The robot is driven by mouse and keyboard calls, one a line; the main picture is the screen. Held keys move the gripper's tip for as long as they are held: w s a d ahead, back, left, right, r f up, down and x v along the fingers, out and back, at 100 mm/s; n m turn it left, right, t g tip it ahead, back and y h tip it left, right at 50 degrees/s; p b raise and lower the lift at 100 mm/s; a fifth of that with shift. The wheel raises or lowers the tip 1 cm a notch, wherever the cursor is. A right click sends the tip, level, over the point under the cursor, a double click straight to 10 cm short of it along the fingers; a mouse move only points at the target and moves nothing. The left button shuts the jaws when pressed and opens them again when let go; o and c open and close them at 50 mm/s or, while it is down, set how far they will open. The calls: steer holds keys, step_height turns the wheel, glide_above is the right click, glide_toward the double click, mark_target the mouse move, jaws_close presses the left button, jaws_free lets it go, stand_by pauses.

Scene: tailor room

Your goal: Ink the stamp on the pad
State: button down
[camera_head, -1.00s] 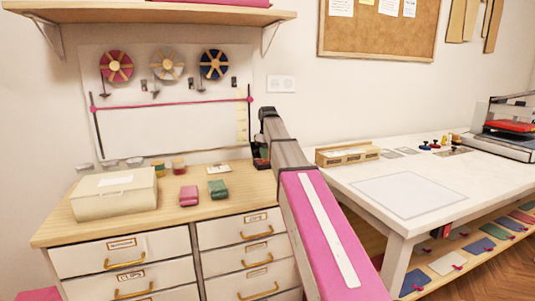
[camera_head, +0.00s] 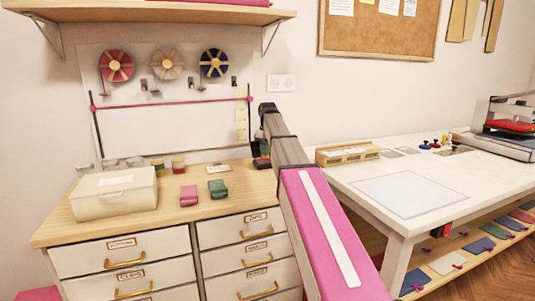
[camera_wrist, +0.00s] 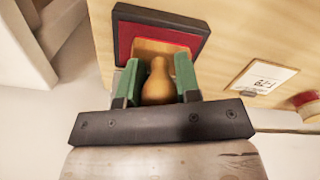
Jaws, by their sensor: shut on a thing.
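My gripper (camera_wrist: 158,82) is shut on the stamp. The stamp has a rounded wooden handle (camera_wrist: 158,88) between the green fingers and a wooden block (camera_wrist: 150,50) at its far end. In the wrist view the block overlaps the near part of the ink pad (camera_wrist: 157,34), a red surface in a dark case. I cannot tell whether the stamp face touches the pad. In the head view my arm hides most of the gripper, at the right back end of the drawer cabinet top, and the stamp is not clearly visible.
A white card (camera_wrist: 262,78) lies right of the pad in the wrist view. On the cabinet top (camera_head: 165,215) are a cream box (camera_head: 113,195), a pink block (camera_head: 188,193) and a green block (camera_head: 217,188). A white table (camera_head: 460,185) stands right, bearing a wooden rack (camera_head: 347,154).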

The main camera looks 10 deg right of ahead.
steer(key=shift+w+r, duration=0.1)
steer(key=shift+r, duration=2.55)
